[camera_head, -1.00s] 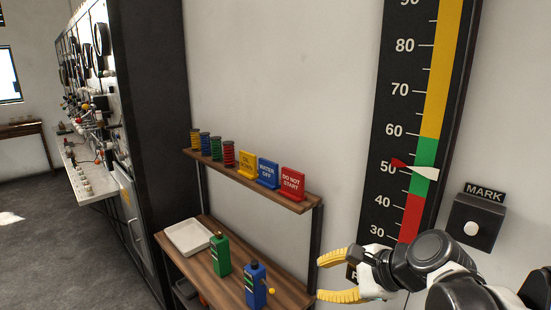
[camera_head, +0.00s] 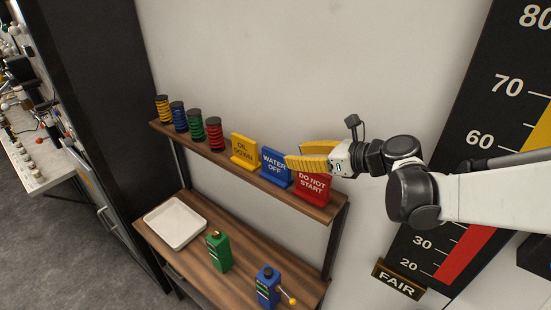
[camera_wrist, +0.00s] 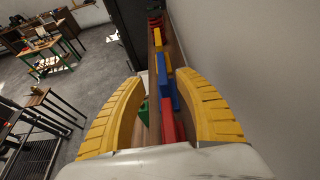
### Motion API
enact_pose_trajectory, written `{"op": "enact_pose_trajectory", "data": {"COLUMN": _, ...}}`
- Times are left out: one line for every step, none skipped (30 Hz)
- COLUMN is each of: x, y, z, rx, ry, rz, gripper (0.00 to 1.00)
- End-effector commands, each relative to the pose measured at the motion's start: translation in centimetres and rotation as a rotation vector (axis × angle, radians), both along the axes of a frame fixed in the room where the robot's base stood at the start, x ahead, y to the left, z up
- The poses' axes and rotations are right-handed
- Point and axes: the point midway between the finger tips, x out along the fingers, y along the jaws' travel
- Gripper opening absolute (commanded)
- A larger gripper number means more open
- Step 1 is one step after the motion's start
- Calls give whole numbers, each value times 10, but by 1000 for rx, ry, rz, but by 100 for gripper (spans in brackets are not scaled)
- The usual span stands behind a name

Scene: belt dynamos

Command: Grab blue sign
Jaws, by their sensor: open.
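The blue sign (camera_head: 275,167), lettered "WATER OFF", stands upright on the upper shelf between the yellow "OIL DOWN" sign (camera_head: 244,151) and the red "DO NOT START" sign (camera_head: 313,187). My gripper (camera_head: 300,162) is open, with yellow fingers. In the head view it is above the red sign, its fingertips beside the blue sign's upper right edge and partly covering it. In the wrist view the blue sign (camera_wrist: 165,82) lies ahead between the two spread fingers, with the red sign (camera_wrist: 169,122) nearer. Nothing is held.
Several coloured coils (camera_head: 197,130) stand at the shelf's left end. Below, a wooden bench (camera_head: 204,265) holds a white tray (camera_head: 176,222), a green device (camera_head: 219,251) and a blue device (camera_head: 267,287). The wall (camera_wrist: 235,55) is close on the right in the wrist view.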

Motion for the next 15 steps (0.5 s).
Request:
{"op": "enact_pose_trajectory", "data": {"x": 4, "y": 5, "z": -3, "rx": 0, "ry": 0, "rz": 2, "gripper": 40}}
{"op": "enact_pose_trajectory", "data": {"x": 5, "y": 8, "z": -4, "rx": 0, "ry": 0, "rz": 2, "gripper": 40}}
{"op": "enact_pose_trajectory", "data": {"x": 7, "y": 10, "z": -5, "rx": -1, "ry": -1, "rz": 2, "gripper": 40}}
{"op": "enact_pose_trajectory", "data": {"x": 8, "y": 11, "z": -5, "rx": -1, "ry": -1, "rz": 1, "gripper": 40}}
{"op": "enact_pose_trajectory", "data": {"x": 9, "y": 12, "z": -6, "rx": -1, "ry": -1, "rz": 1, "gripper": 40}}
{"op": "enact_pose_trajectory", "data": {"x": 12, "y": 15, "z": -7, "rx": -1, "ry": -2, "rz": 2, "gripper": 40}}
{"op": "enact_pose_trajectory", "data": {"x": 14, "y": 18, "z": -8, "rx": -1, "ry": -2, "rz": 3, "gripper": 40}}
{"op": "enact_pose_trajectory", "data": {"x": 16, "y": 21, "z": -10, "rx": -2, "ry": -1, "rz": 3, "gripper": 40}}
{"op": "enact_pose_trajectory", "data": {"x": 20, "y": 26, "z": -12, "rx": -2, "ry": -1, "rz": 3, "gripper": 40}}
{"op": "enact_pose_trajectory", "data": {"x": 24, "y": 30, "z": -14, "rx": -2, "ry": -1, "rz": 3, "gripper": 40}}
{"op": "enact_pose_trajectory", "data": {"x": 26, "y": 34, "z": -16, "rx": -2, "ry": -1, "rz": 4, "gripper": 40}}
{"op": "enact_pose_trajectory", "data": {"x": 30, "y": 38, "z": -18, "rx": -3, "ry": -2, "rz": 3, "gripper": 40}}
{"op": "enact_pose_trajectory", "data": {"x": 33, "y": 41, "z": -20, "rx": -3, "ry": -2, "rz": 2, "gripper": 40}}
{"op": "enact_pose_trajectory", "data": {"x": 35, "y": 43, "z": -21, "rx": -3, "ry": -2, "rz": 2, "gripper": 40}}
{"op": "enact_pose_trajectory", "data": {"x": 36, "y": 46, "z": -22, "rx": -3, "ry": -2, "rz": 2, "gripper": 40}}
